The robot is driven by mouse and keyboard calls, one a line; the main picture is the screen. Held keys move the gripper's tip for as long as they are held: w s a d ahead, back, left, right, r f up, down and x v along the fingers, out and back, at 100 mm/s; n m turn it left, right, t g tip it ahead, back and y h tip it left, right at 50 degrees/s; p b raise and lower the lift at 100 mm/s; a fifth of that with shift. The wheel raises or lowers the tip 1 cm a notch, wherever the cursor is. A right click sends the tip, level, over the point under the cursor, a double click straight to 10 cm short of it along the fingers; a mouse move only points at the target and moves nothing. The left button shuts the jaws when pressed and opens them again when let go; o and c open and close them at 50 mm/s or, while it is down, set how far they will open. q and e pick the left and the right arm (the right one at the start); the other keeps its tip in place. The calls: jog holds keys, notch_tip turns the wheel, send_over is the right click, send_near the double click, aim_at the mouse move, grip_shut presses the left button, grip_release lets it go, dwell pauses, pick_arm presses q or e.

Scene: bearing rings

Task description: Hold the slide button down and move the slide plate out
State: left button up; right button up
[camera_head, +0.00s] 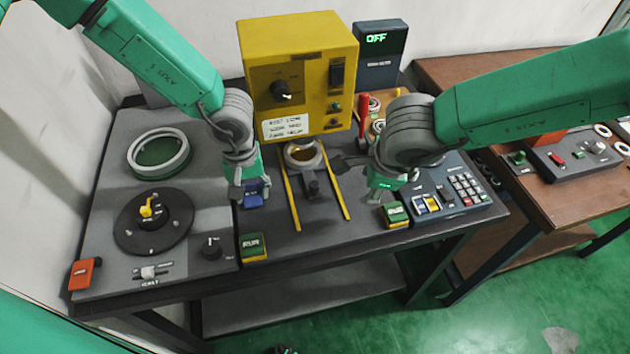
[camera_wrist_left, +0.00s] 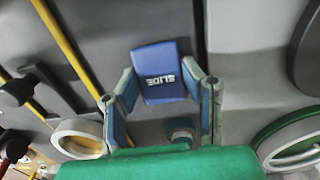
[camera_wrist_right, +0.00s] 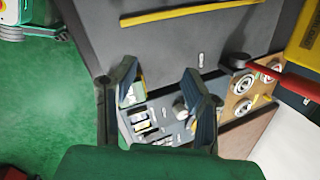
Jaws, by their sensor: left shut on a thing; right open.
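The blue slide button (camera_head: 253,194), marked SLIDE in the left wrist view (camera_wrist_left: 158,72), sits left of the yellow rails. My left gripper (camera_head: 247,185) is over it, fingers on its two sides, shut on it. The slide plate lies between the two yellow rails (camera_head: 290,200); its dark handle (camera_head: 313,187) stands near the middle, with a metal ring (camera_head: 303,155) at the far end. In the left wrist view the handle (camera_wrist_left: 50,88) and ring (camera_wrist_left: 78,138) show at left. My right gripper (camera_head: 366,182) is open and empty, right of the rails and apart from the handle.
A yellow box (camera_head: 300,70) stands behind the rails. Green RUN buttons (camera_head: 253,247) (camera_head: 395,214) sit near the front edge. A keypad panel (camera_head: 450,190) and red lever (camera_head: 364,108) are on the right. A dial (camera_head: 153,220) and large ring (camera_head: 158,152) are on the left.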

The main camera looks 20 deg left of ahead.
aim_at(315, 184)
jog(key=a+r+m+g+y, duration=0.2)
jog(key=a+r+m, duration=0.3)
jog(key=a+r, duration=0.15)
jog(key=x, duration=1.2)
jog(key=shift+s+a+f, duration=0.15)
jog(key=shift+a+f, duration=0.05)
jog(key=shift+f, duration=0.1)
grip_shut()
